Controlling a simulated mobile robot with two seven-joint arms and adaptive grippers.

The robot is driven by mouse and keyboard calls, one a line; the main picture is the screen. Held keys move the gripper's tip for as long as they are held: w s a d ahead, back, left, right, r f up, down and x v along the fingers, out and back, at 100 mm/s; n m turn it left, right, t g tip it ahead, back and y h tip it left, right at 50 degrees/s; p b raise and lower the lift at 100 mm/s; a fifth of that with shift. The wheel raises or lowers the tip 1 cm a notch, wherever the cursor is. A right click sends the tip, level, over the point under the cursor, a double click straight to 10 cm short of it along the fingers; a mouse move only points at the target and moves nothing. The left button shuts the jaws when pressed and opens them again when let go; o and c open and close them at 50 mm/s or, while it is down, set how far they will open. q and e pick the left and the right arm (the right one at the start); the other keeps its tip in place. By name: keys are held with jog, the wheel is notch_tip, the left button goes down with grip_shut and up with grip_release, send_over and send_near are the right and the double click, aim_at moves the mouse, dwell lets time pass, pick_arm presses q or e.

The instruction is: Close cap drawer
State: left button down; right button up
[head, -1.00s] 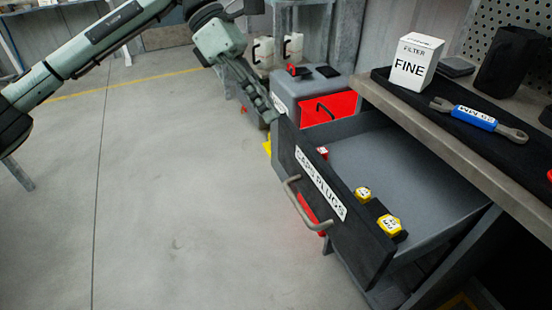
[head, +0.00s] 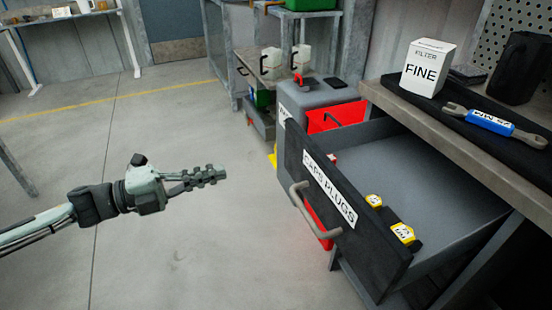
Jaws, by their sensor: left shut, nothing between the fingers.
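The cap drawer (head: 292,165), a dark front labelled "CAPS PLUGS" with a grey bar handle (head: 312,213), stands pulled out from under the workbench in the head view. Its grey inside shows, with yellow caps (head: 403,233) and a red piece near the front panel. My left gripper (head: 218,175) is shut and empty. It is in front of the drawer, to the left of the handle, with a clear gap between them. My right gripper is not in view.
The workbench (head: 455,140) on the right carries a white "FINE" filter box (head: 427,67) and a blue-handled wrench (head: 490,120). The floor left of the drawer is clear.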

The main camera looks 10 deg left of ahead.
aim_at(290, 154)
pick_arm(q)
jog(key=p+x, duration=0.1)
jog(key=x, duration=1.2)
jog(key=shift+r+p, duration=0.1)
jog(key=shift+p, duration=0.2)
jog(key=shift+w+d, duration=0.15)
jog(key=shift+d, duration=0.15)
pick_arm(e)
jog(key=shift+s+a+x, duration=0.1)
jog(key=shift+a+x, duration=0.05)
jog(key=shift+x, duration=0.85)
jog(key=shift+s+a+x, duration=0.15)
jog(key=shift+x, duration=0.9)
pick_arm(q)
jog(key=shift+d, duration=0.1)
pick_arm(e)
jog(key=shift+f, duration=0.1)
